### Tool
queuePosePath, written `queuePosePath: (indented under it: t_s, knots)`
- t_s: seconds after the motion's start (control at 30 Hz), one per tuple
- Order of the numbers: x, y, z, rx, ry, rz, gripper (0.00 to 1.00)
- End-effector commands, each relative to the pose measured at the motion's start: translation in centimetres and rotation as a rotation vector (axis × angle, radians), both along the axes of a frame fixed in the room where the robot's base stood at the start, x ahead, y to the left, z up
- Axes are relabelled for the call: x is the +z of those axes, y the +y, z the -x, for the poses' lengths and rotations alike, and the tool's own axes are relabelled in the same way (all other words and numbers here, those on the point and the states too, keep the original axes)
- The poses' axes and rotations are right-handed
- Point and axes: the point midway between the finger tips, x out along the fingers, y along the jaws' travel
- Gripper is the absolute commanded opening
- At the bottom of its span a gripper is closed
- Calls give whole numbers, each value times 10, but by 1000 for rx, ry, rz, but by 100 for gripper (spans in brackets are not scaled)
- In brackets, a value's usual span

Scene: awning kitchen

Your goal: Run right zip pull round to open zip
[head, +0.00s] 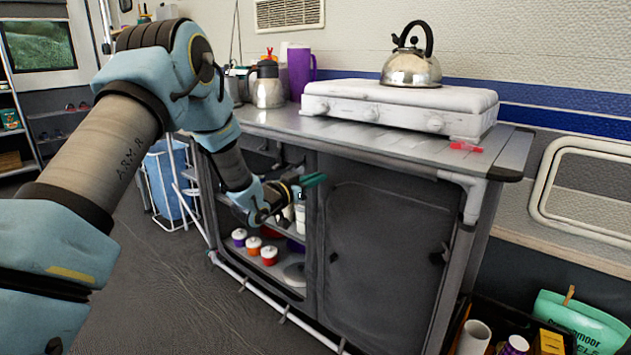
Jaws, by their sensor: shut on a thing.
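The right panel (383,250) of the cabinet front is dark grey fabric and hangs flat across its opening. A curved seam runs round its top and sides. My gripper (316,180) is at this panel's upper left corner, with its teal fingertips shut at the seam. The right zip pull is between or behind the fingertips and too small to make out. A small dark tab (333,257) shows lower on the panel's left edge. The left compartment is open, with jars on its shelves behind my wrist.
The cabinet top (280,123) carries a white stove (400,105) with a steel kettle (411,68), a purple jug (301,72) and a red item (466,147). A crate of goods (457,335) stands at the lower right. The floor before the cabinet is clear.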

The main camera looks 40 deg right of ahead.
Motion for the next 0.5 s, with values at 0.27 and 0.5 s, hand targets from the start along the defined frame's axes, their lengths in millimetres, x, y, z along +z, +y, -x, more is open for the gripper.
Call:
queuePosePath:
  t_s: [0.27, 0.5]
  knots:
    - [5, 0, -1, 1, -5, 8, 26]
    - [3, 0, -1, 1, -4, 6, 44]
